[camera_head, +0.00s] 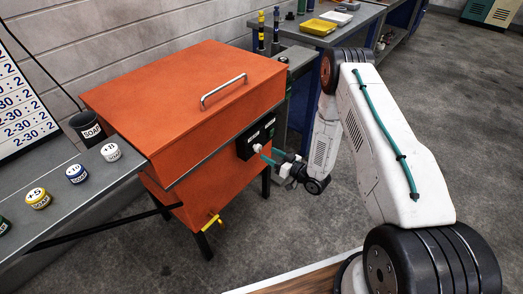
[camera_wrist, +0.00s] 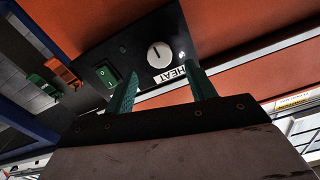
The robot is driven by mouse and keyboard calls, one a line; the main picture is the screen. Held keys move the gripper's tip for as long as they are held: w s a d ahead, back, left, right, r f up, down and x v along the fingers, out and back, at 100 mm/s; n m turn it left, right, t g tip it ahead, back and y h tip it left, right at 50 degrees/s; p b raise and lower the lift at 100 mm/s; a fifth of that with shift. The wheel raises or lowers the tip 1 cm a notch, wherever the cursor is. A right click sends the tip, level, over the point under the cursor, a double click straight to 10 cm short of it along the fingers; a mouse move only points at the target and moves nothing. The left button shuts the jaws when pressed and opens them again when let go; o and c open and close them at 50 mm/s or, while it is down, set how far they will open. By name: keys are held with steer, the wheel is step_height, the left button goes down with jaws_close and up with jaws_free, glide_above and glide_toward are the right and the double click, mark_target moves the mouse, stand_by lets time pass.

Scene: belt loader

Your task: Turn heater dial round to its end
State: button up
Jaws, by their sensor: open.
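The heater dial (camera_wrist: 159,55) is a round white knob with a dark pointer line, on a black panel of the orange heater cabinet. A label reading HEAT (camera_wrist: 170,73) sits beside it, upside down in the wrist view. In the head view the white dial (camera_head: 257,148) shows on the cabinet's front panel. My gripper (camera_wrist: 160,85) has two green fingers, spread apart and empty. The dial appears between and beyond the fingertips, with no visible contact. In the head view my gripper (camera_head: 268,158) is close in front of the panel.
The orange cabinet (camera_head: 185,90) has a metal lid handle (camera_head: 223,91) and a yellow tap (camera_head: 213,221) low down. A green switch (camera_wrist: 108,74) is beside the dial. A grey shelf (camera_head: 75,190) with several small labelled pots stands at left. Floor to the right is open.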

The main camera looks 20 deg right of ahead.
mark_target(260, 149)
steer(key=shift+x, duration=2.7)
steer(key=c, duration=1)
